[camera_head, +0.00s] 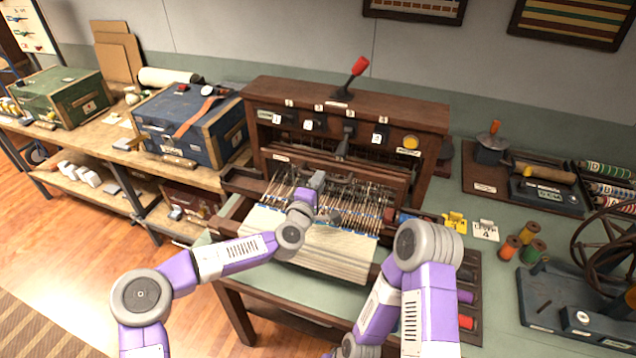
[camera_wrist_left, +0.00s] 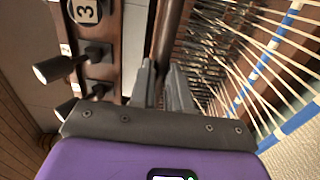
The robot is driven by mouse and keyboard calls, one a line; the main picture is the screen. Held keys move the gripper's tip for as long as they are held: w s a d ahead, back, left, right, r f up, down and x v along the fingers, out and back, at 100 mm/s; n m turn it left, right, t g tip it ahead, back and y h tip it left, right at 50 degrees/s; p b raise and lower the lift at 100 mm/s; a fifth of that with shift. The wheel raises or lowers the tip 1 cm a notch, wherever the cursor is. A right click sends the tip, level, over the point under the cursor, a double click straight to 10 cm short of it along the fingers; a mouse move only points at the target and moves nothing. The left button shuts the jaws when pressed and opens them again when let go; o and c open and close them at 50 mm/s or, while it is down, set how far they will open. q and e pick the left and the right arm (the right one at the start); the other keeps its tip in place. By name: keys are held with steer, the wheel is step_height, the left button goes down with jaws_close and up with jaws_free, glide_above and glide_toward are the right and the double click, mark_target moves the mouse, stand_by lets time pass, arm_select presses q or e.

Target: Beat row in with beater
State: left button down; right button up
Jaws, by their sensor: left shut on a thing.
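The wooden loom (camera_head: 360,106) stands on the green-topped table with pale cloth (camera_head: 325,248) at its front and many warp threads (camera_head: 352,205) behind it. My left gripper (camera_head: 318,180) reaches over the threads at the loom's middle. In the left wrist view its two grey fingers (camera_wrist_left: 162,84) are shut on a brown wooden bar, which looks like the beater (camera_wrist_left: 168,42). The fingers hide part of that bar. A blue row (camera_wrist_left: 262,72) crosses the pale threads to the right of the fingers. My right arm shows in the head view, but its gripper is out of view.
Numbered levers, one of them the black-and-white lever (camera_wrist_left: 62,68), stick out close to my left gripper. A red-handled lever (camera_head: 357,70) tops the loom. Thread spools (camera_head: 528,232) and a dark wheel (camera_head: 605,245) stand right. A blue chest (camera_head: 185,118) stands on the left bench.

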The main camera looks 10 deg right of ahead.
arm_select(q)
steer(key=shift+b+v, duration=1.6)
steer(key=shift+v, duration=3.8)
steer(key=x, duration=1)
steer(key=shift+d+b, duration=0.15)
steer(key=shift+b, duration=0.15)
steer(key=shift+w, duration=0.15)
steer(key=c, duration=0.7)
jaws_free()
